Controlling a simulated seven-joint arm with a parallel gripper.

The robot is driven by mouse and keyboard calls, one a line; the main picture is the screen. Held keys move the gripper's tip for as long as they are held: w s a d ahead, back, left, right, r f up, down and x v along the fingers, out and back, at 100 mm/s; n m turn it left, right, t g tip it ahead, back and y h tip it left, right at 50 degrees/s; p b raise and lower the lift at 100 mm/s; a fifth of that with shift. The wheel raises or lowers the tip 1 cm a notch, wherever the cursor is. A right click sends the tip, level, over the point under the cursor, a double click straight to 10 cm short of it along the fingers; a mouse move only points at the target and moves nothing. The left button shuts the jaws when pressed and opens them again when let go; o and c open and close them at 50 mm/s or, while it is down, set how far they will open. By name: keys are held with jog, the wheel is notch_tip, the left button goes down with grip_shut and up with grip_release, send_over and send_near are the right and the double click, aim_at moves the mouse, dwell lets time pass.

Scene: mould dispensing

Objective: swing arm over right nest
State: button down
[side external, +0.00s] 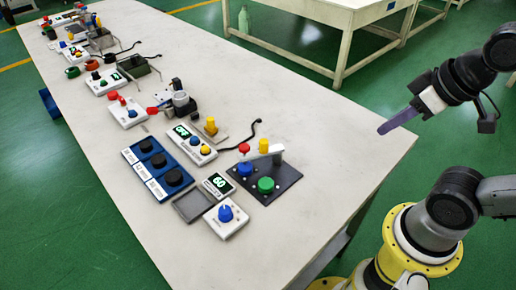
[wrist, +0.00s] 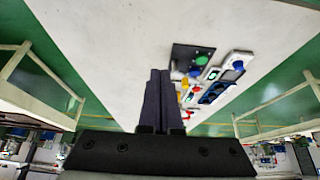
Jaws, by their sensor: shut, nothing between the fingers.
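A dark plate (side external: 284,187) lies on the table. It carries a blue round nest (side external: 245,169) on the left and a green round nest (side external: 265,185) on the right. A pale grey arm (side external: 277,153) stands at the plate's back edge and seems to reach left toward the blue nest; its exact end is too small to tell.
A red knob (side external: 244,148) and a yellow cylinder (side external: 263,146) stand just behind the plate. Left of it are a white box with a blue knob (side external: 226,214), a display (side external: 217,185) and a blue tray (side external: 134,155) with black round pieces. The table (side external: 345,140) right of the plate is bare.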

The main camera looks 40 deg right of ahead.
dwell(0.3)
jog(key=c, duration=1.2)
grip_release()
jog(key=shift+s, duration=0.1)
jog(key=shift+o, duration=1.4)
jog(key=r, duration=0.1)
jog(key=w+r+m, duration=0.1)
jog(key=shift+w+r+m, duration=0.1)
jog(key=shift+r+m, duration=0.2)
jog(key=shift+r, duration=0.1)
jog(key=w+r, duration=0.3)
jog(key=w, duration=0.1)
jog(key=g, duration=0.6)
send_over(264, 141)
notch_tip(264, 141, down, 7)
jog(key=shift+m, duration=0.4)
notch_tip(264, 141, down, 13)
jog(key=shift+f, duration=0.2)
